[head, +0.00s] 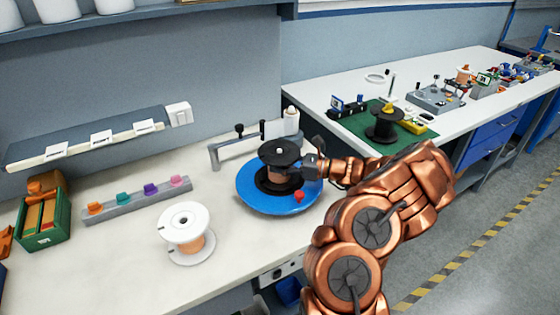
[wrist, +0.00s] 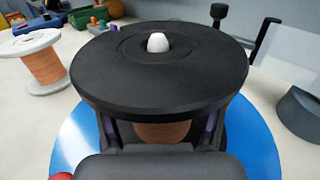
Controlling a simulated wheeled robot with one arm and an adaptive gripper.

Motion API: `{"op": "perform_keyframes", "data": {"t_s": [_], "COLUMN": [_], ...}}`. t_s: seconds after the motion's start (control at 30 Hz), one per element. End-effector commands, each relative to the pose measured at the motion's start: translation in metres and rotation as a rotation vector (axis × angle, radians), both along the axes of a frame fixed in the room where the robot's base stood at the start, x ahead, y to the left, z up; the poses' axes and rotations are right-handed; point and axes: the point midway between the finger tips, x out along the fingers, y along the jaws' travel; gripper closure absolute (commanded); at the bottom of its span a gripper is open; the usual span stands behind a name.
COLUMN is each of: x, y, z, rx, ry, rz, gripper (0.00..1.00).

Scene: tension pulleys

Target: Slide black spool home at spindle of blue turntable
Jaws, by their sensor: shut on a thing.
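The black spool (head: 266,158), wound with copper wire, is on the blue turntable (head: 254,198). The wrist view shows its broad black top flange (wrist: 115,82) close up, with copper windings below it. The white spindle tip (wrist: 157,42) stands up through the flange's centre hole. My gripper (head: 304,167) reaches in from the right and is shut on the spool below the top flange; its fingers also show in the wrist view (wrist: 164,132). The lower flange is largely hidden in the wrist view, and I cannot tell whether it sits flush on the turntable.
A red knob (head: 299,196) is at the turntable's front right. A grey bracket (head: 228,150) stands behind it. A white spool (head: 187,232) stands at left, near a peg rail (head: 138,199) and a green bin (head: 43,218). Another black spool (head: 384,124) is on the right-hand bench.

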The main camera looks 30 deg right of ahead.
Motion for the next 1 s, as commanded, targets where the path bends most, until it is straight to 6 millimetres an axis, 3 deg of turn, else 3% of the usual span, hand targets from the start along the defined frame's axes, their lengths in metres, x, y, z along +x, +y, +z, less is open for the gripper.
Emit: {"op": "perform_keyframes", "data": {"t_s": [0.27,0.3,0.5,0.57,1.0], "x": [-0.0003,-0.0004,-0.0003,-0.0003,-0.0040], "y": [0.0004,0.0005,0.0002,0.0002,-0.0038], "z": [-0.0023,-0.0024,-0.0021,-0.0019,-0.0020], "rx": [-0.001,-0.001,-0.001,-0.001,-0.002], "ry": [0.003,0.003,0.002,0.002,0.002], "rz": [0.001,0.001,0.001,0.001,-0.001], "gripper": [0.99,0.27,0.06,0.00,0.00]}}
